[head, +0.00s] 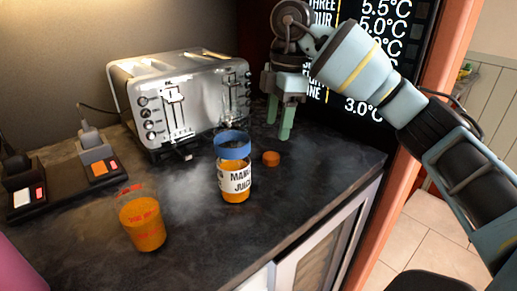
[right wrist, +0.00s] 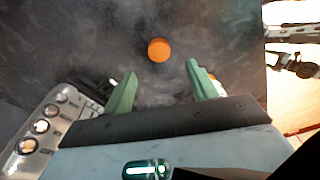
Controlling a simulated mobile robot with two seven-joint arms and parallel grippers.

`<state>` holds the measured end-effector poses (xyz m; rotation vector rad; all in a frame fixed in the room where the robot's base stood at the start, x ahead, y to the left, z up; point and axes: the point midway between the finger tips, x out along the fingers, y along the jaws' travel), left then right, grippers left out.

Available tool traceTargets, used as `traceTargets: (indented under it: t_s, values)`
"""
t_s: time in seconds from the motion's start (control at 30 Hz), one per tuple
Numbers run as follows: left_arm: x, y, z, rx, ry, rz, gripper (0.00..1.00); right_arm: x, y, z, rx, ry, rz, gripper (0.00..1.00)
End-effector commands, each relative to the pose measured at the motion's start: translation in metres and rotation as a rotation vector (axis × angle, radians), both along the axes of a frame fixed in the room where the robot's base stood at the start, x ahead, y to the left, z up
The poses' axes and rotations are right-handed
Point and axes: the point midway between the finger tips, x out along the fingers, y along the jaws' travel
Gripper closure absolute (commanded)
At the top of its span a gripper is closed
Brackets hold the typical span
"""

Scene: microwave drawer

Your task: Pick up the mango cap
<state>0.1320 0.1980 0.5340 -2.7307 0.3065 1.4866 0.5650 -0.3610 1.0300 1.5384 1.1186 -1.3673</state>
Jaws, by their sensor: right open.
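The mango cap is a small orange disc (head: 271,158) lying on the dark counter, just right of the mango juice bottle. It also shows in the right wrist view (right wrist: 159,50), ahead of and between the fingertips. The mango juice bottle (head: 236,183) has a white label and a blue ring or lid at its top, and stands upright. My right gripper (head: 279,133) points down above the counter, behind the cap. Its green fingers are open and empty, also in the right wrist view (right wrist: 158,80). My left gripper is not in view.
A chrome toaster (head: 190,95) stands left of my right gripper. A glass of orange drink (head: 143,225) stands at the front left. Two dark devices with lit buttons (head: 98,165) are at the left. The counter's right edge is close to the cap.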

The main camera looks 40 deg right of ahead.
Motion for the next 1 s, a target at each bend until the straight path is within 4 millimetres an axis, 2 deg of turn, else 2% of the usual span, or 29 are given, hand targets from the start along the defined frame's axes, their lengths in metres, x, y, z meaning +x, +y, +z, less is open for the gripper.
traceTargets:
  t_s: [0.17,0.3,0.4,0.6,0.9,1.0]
  values:
    - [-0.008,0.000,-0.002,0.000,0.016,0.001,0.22,0.000,0.000,-0.003,0.000,0.001,0.001,0.42]
    - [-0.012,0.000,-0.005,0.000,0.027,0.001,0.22,0.001,0.001,-0.016,-0.001,0.003,0.001,0.42]
    - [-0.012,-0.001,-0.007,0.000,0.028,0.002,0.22,0.001,0.003,-0.025,0.000,0.002,0.001,0.42]
    - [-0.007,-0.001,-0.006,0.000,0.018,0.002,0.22,0.002,0.003,-0.030,0.001,0.002,0.001,0.42]
    - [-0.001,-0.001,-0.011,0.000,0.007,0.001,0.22,0.008,0.007,-0.069,0.000,0.002,0.001,0.42]
    - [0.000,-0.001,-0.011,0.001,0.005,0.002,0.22,0.008,0.008,-0.076,-0.001,0.000,0.001,0.42]
